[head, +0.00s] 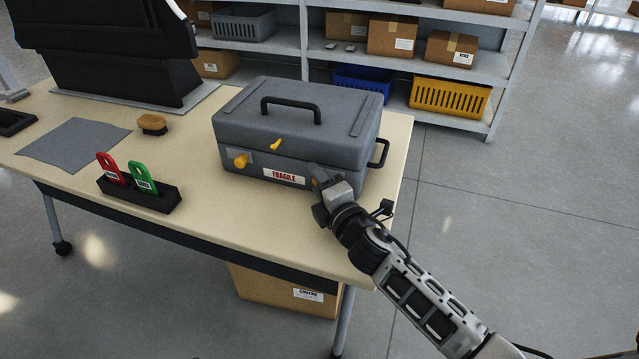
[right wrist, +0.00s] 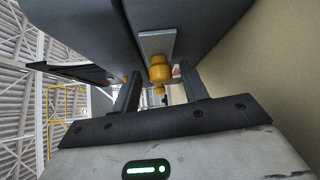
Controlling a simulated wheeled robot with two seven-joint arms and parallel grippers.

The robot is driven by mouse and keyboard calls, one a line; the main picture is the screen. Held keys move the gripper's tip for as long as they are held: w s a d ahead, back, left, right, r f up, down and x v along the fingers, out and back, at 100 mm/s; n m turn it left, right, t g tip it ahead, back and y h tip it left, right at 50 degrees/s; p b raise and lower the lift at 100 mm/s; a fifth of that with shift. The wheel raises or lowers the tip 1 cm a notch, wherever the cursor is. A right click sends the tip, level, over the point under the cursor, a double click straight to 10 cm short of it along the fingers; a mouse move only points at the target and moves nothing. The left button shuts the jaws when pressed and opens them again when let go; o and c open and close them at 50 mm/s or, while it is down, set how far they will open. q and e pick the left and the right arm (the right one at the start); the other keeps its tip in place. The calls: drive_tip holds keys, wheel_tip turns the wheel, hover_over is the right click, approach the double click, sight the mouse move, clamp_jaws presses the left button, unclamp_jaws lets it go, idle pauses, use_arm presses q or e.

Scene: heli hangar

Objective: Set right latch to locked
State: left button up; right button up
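A grey case (head: 290,130) with a black top handle stands closed on the table. Its front has a yellow latch knob (head: 240,160) at the left and a small yellow lever (head: 277,145) in the middle. My right gripper (head: 319,177) is at the right part of the case front and hides the right latch in the head view. In the right wrist view a yellow latch knob (right wrist: 160,69) on a metal plate shows in the gap between the open fingers of my right gripper (right wrist: 160,80). I cannot tell whether they touch it. My left gripper is out of view.
The table (head: 230,205) also holds a rack (head: 150,195) with a red tag and a green tag, a brush (head: 152,124) and a grey cloth (head: 75,143). A black side handle (head: 380,153) juts from the case. Shelves (head: 350,60) stand behind.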

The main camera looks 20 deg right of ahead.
drive_tip(key=s, duration=0.5)
drive_tip(key=s+d, duration=0.1)
drive_tip(key=s, duration=0.4)
drive_tip(key=s+r, duration=0.1)
drive_tip(key=s, duration=0.3)
drive_tip(key=shift+s+d+b, duration=0.3)
drive_tip(key=shift+s+d, duration=0.05)
drive_tip(key=shift+s, duration=0.05)
drive_tip(key=shift+s+d, duration=0.1)
drive_tip(key=shift+s, duration=0.4)
